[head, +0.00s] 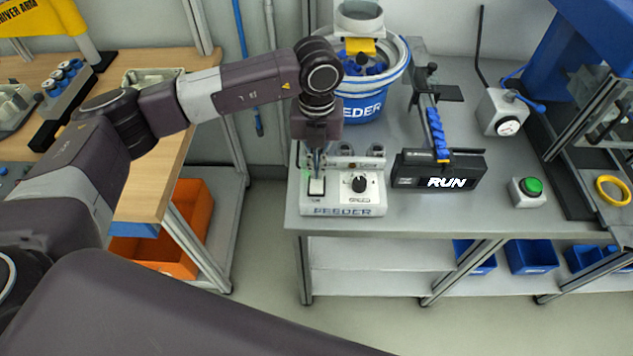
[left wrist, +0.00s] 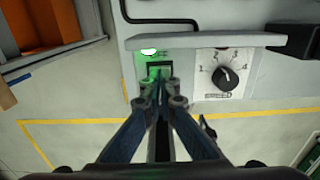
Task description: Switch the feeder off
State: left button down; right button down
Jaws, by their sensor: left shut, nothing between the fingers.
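My left gripper (head: 317,172) is shut and empty, pointing down at the switch. In the left wrist view its closed fingertips (left wrist: 160,84) cover part of the dark switch frame (left wrist: 159,66); I cannot tell whether they touch it. A green light (left wrist: 148,52) glows beside the switch. The blue feeder bowl (head: 364,107) stands behind. My right gripper is not in view.
A black display (head: 438,172) reading RUN stands right of the control box. A green button box (head: 528,191) and a yellow ring (head: 613,190) are farther right. A wooden bench (head: 163,150) is at left, with an orange bin (head: 190,210) below it.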

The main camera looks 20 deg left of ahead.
pick_arm(q)
jog(key=shift+f+b, duration=0.55)
jog(key=shift+f, duration=0.2)
jog(key=shift+r, duration=0.2)
jog(key=shift+r+p, duration=1.9)
jog(key=shift+r, duration=1.5)
